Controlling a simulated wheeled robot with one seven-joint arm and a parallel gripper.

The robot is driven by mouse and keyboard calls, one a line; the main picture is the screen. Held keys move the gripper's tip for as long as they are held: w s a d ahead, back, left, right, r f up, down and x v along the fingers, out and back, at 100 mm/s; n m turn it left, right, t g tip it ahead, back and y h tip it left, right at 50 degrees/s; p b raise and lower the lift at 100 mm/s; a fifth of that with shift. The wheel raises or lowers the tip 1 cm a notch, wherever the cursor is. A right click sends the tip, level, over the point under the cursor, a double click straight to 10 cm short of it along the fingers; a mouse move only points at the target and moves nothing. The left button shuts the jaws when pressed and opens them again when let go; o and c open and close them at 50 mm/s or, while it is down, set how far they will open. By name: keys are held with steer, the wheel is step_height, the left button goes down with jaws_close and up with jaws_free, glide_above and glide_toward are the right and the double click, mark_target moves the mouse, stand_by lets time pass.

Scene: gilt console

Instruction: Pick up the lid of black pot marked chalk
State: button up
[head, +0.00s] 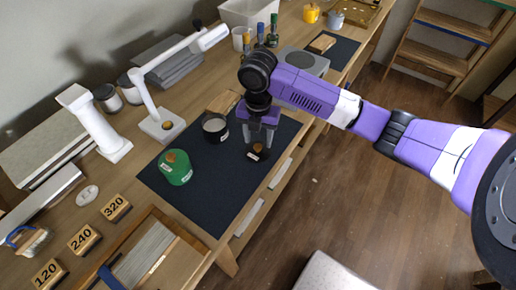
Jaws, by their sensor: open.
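A small black pot (256,161) with a pale label stands on the dark mat (225,180); the label is too small to read. A brown knob (258,147) shows on top of it, and its lid is partly hidden by my gripper. My gripper (260,142) points down over this pot with its fingers open around or just above the knob; I cannot tell whether they touch it. A second dark pot (215,130) with a pale top stands to the left.
A white lamp (158,120) and a white column (98,128) stand behind. Blocks marked 320 (116,208), 240 (84,240) and 120 (49,274) are at lower left. Bottles (272,35) stand at the back. The mat's front part is clear.

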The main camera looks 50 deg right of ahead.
mark_target(258, 149)
steer(key=shift+f, duration=1.25)
jaws_close()
steer(key=shift+r, duration=0.1)
